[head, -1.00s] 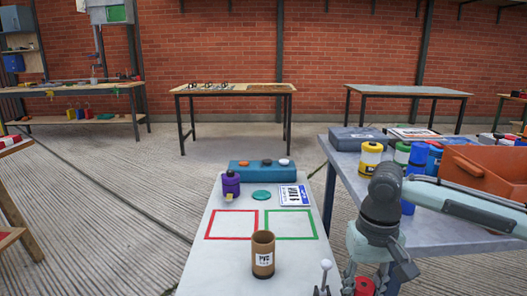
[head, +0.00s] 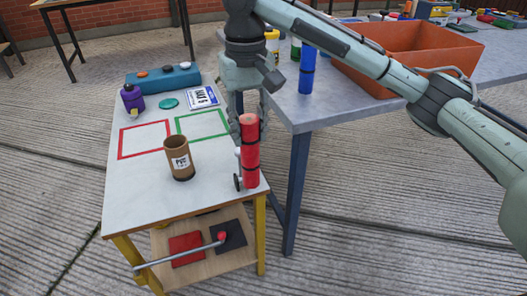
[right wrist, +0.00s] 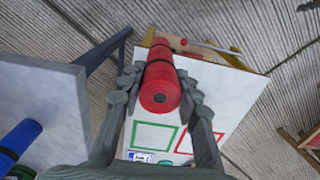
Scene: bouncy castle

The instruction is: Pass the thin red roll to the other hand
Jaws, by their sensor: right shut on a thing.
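The thin red roll (head: 250,155) is upright with black bands, at the right front corner of the small white-topped table (head: 140,195). My right gripper (head: 249,118) comes down from above and is shut on the roll's upper part. In the right wrist view the roll (right wrist: 160,88) sits between the two fingers (right wrist: 160,76), its round end facing the camera. I cannot tell whether its lower end touches the table. My left gripper is not in view.
A brown cardboard tube (head: 179,160) stands left of the roll. A small metal piece (head: 238,170) is close beside the roll. A grey table with an orange crate (head: 405,55) is at right.

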